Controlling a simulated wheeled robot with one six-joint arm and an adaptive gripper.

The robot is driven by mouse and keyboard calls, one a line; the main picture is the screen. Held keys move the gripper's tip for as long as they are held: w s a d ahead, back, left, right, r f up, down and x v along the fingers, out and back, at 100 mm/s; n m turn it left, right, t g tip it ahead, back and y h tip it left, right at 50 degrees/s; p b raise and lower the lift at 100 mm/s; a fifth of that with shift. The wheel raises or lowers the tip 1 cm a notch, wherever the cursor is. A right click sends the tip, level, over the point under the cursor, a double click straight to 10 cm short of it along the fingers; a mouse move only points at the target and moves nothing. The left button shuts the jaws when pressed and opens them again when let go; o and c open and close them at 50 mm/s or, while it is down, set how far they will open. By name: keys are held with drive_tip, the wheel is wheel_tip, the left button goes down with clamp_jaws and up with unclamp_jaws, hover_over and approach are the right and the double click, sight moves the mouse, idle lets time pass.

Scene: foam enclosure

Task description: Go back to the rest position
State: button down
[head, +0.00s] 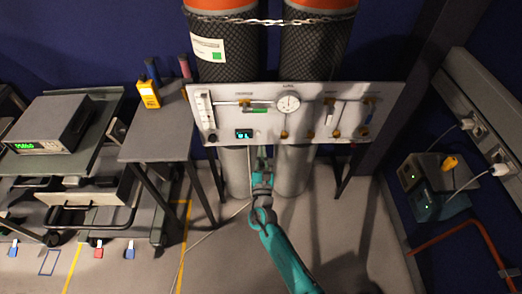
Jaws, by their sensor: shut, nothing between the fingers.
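My gripper (260,160) is at the end of my teal arm, in the middle of the head view. It is shut and empty. It is just below the lower edge of the grey gauge panel (365,92), in front of the lower part of the cylinders. I cannot tell whether it touches the panel. The panel carries a round dial gauge (288,103), a small lit display (243,134) and several valves.
Two large cylinders (228,60) stand behind the panel, held by a chain. A grey table (155,142) with a yellow meter (148,94) and a bench instrument (50,125) are on the left. A teal-and-black device (435,190) is on the right. Floor on both sides of my arm looks clear.

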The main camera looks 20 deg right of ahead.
drive_tip(key=s+f+m+g+y, duration=0.15)
drive_tip(key=s+f+m, duration=0.25)
drive_tip(key=s, duration=0.5)
drive_tip(key=s+d+f+m+g+y, duration=0.15)
drive_tip(key=s+f+m, duration=0.3)
drive_tip(key=s, duration=0.55)
drive_tip(key=s+f+m+g+y, duration=0.1)
drive_tip(key=s+f+m+g, duration=0.3)
drive_tip(key=s, duration=0.5)
drive_tip(key=s+a+r+m+t+y, duration=0.15)
drive_tip(key=s+r+m, duration=0.3)
drive_tip(key=s, duration=0.45)
drive_tip(key=s+r+m, duration=0.6)
drive_tip(key=r+m, duration=0.1)
drive_tip(key=r, duration=0.2)
drive_tip(key=s+a+r+m+y, duration=0.1)
drive_tip(key=s+r+m, duration=0.6)
drive_tip(key=r, duration=0.2)
drive_tip(key=shift+a+r+t, duration=0.15)
drive_tip(key=shift+t, duration=0.2)
